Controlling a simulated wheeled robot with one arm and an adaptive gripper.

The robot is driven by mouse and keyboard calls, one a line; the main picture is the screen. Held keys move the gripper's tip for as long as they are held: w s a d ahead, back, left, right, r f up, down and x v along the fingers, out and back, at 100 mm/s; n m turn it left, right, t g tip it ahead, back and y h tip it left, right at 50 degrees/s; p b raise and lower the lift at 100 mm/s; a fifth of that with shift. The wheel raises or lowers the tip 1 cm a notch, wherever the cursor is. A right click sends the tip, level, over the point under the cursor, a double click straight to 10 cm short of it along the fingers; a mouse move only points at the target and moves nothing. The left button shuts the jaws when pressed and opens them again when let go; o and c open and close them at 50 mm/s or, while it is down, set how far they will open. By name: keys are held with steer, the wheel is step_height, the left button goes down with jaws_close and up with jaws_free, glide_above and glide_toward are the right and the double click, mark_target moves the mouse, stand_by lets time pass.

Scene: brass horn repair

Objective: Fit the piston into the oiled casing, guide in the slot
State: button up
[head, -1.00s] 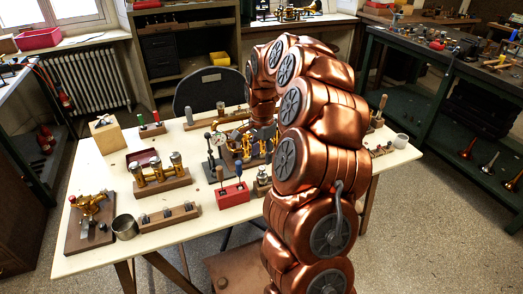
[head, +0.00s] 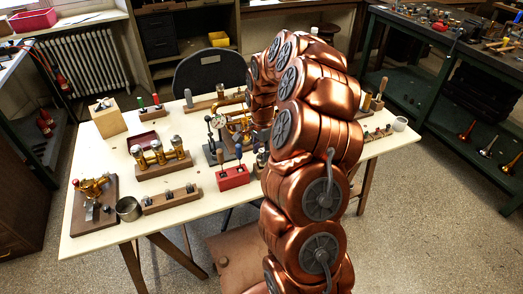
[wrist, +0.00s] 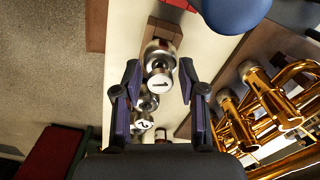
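In the wrist view, a silver piston top marked "1" (wrist: 160,66) sits in a wooden block (wrist: 164,32), between and beyond my fingertips. My gripper (wrist: 160,86) is open, with one finger on each side of piston 1 and a visible gap at each side. The brass horn (wrist: 262,105) with its upright casings lies to the right. Slot and guide cannot be made out.
A rounded blue handle (wrist: 233,10) is close at the top of the wrist view. In the head view, a red tool block (head: 233,177) and a dial gauge stand (head: 212,145) are left of my arm. The table's front left (head: 105,238) has bare room.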

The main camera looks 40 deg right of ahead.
jaws_close()
steer(key=shift+r, duration=0.15)
steer(key=shift+r, duration=4.85)
steer(key=shift+d+b, duration=0.1)
steer(key=shift+b, duration=0.2)
